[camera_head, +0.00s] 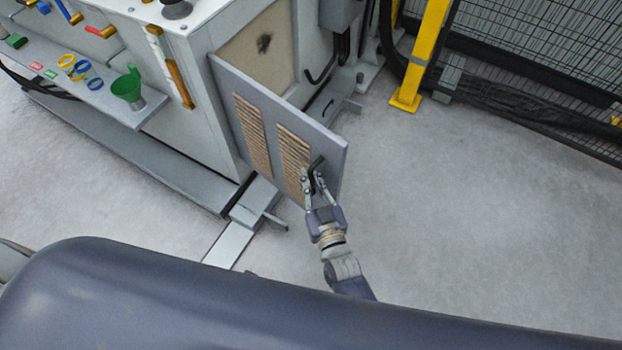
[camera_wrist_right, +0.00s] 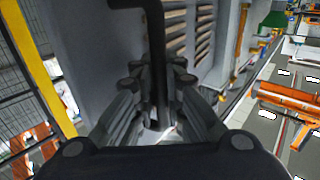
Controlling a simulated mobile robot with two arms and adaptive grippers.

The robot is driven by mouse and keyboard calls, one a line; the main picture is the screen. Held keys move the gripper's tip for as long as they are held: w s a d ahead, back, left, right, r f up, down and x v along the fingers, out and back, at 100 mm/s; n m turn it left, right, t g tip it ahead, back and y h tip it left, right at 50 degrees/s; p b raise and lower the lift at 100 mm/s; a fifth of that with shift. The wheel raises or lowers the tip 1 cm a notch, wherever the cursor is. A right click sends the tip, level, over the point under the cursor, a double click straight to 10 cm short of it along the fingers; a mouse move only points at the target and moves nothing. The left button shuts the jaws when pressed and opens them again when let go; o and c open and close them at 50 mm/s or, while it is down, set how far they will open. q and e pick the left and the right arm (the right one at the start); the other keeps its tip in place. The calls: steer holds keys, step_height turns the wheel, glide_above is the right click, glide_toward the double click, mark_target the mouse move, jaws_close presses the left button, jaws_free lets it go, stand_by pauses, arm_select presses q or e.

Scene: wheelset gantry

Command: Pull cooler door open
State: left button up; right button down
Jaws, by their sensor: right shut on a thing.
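The cooler door (camera_head: 232,90) is a grey panel with two columns of tan louvre slots. It stands swung out from the cabinet, hinged at its left side in the head view, with a tan panel behind it in view. A black bar handle (camera_head: 317,163) sits near its free edge. My right gripper (camera_head: 311,180) is shut on the handle. In the right wrist view the handle (camera_wrist_right: 153,45) runs down between the fingers, and the louvred door (camera_wrist_right: 190,18) is behind it. My left gripper is not in view.
The cabinet (camera_head: 180,60) has a shelf (camera_head: 95,95) with a green funnel (camera_head: 128,88) and coloured rings. A yellow post (camera_head: 425,50) and mesh fence (camera_head: 540,50) stand at the right. Grey floor (camera_head: 450,200) right of the door is clear.

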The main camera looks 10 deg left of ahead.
steer(key=shift+s+d+f, duration=0.1)
steer(key=shift+d+f, duration=0.15)
steer(key=shift+f, duration=0.05)
steer(key=c, duration=1.7)
jaws_free()
steer(key=shift+d, duration=0.1)
steer(key=shift+o, duration=0.2)
steer(key=shift+r, duration=0.2)
steer(key=v, duration=1.2)
